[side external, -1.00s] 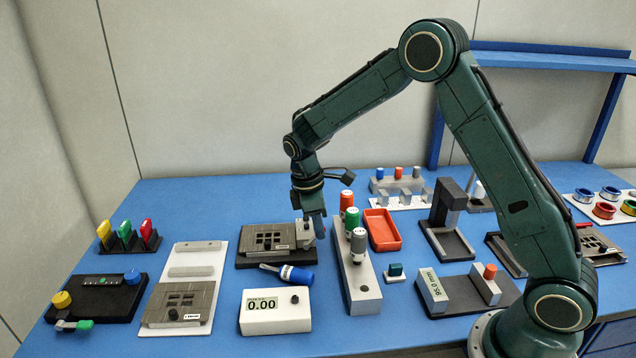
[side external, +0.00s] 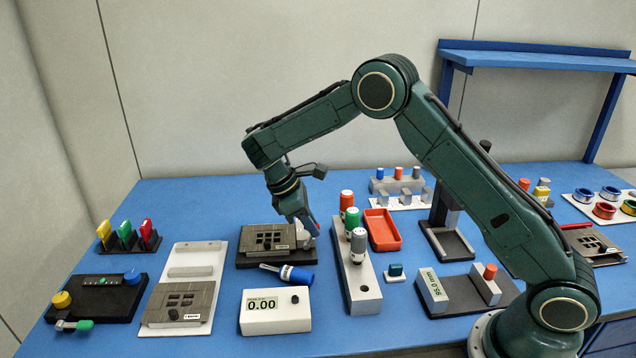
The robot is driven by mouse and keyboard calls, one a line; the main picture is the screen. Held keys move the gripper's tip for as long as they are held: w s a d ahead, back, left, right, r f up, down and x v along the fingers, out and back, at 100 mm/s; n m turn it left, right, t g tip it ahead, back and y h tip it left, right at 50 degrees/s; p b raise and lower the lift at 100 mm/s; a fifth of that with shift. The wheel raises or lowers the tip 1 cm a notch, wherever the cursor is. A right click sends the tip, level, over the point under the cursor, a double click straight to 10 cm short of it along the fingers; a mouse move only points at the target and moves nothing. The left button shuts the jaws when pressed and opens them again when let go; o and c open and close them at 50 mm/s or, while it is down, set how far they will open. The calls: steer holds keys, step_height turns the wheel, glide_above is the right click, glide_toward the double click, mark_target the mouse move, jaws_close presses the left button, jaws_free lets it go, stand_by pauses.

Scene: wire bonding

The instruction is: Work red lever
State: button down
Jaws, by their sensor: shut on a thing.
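A dark fixture base (side external: 250,263) holds a grey slotted plate (side external: 262,240) with a small white label. A pale clamp block (side external: 303,240) stands at the plate's right end. My gripper (side external: 308,232) is down at this block, tilted with its tips toward the lower right. It is shut on the red lever (side external: 312,222), of which only a small red patch shows beside the fingers. The fingers and wrist hide the rest of the lever, so its angle is hard to tell.
A blue-capped tool (side external: 290,273) lies in front of the fixture, by a white meter (side external: 275,310) reading 0.00. A grey block with coloured bottles (side external: 357,275) stands close right of my gripper.

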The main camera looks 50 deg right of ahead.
steer(key=shift+w+a, duration=0.15)
stand_by(0.4)
steer(key=c, duration=1.4)
jaws_free()
steer(key=shift+o, duration=0.2)
steer(key=shift+s+d+f+t+y, duration=0.1)
steer(key=shift+s+d+t+y, duration=0.4)
steer(key=shift+t+y, duration=0.1)
